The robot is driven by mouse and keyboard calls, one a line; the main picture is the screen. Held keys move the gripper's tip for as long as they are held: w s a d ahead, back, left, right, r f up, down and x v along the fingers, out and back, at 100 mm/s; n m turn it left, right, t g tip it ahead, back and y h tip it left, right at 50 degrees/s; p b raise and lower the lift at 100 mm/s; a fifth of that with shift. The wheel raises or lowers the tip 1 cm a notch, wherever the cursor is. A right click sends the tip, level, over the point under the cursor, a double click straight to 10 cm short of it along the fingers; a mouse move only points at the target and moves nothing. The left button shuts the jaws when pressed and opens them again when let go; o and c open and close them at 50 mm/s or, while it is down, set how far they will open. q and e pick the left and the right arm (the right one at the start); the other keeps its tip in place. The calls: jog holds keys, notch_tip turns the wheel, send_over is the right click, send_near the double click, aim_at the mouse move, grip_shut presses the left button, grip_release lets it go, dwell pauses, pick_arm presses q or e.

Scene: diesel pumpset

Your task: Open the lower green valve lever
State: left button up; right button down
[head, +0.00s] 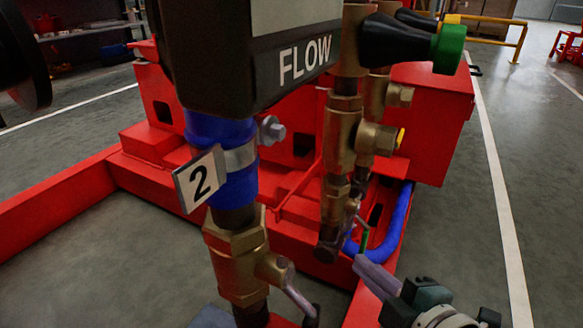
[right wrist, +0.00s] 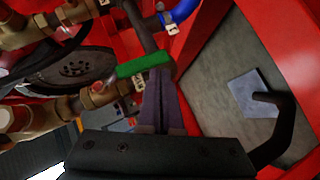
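The lower green valve lever (head: 365,239) is a thin green strip low beside the brass pipework in the head view. In the right wrist view the green lever (right wrist: 143,65) is a bar lying across the picture, next to a brass valve body (right wrist: 95,95). My right gripper (head: 362,265) is just below the lever in the head view. In the right wrist view its purple-grey fingers (right wrist: 160,76) are together, with their tips at the lever's right end. I cannot tell whether they touch it. My left gripper is not in view.
A black FLOW box (head: 245,55) and a blue pipe (head: 225,160) with a "2" tag (head: 200,180) stand to the left. A black handle with a green end (head: 449,48) is above. A blue hose (head: 395,225) curves behind the lever. Grey floor is open to the right.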

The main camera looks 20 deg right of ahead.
jog(key=shift+d, duration=0.1)
dwell(0.4)
jog(key=p+v, duration=0.5)
jog(key=v, duration=0.5)
jog(key=shift+w, duration=0.1)
dwell(0.7)
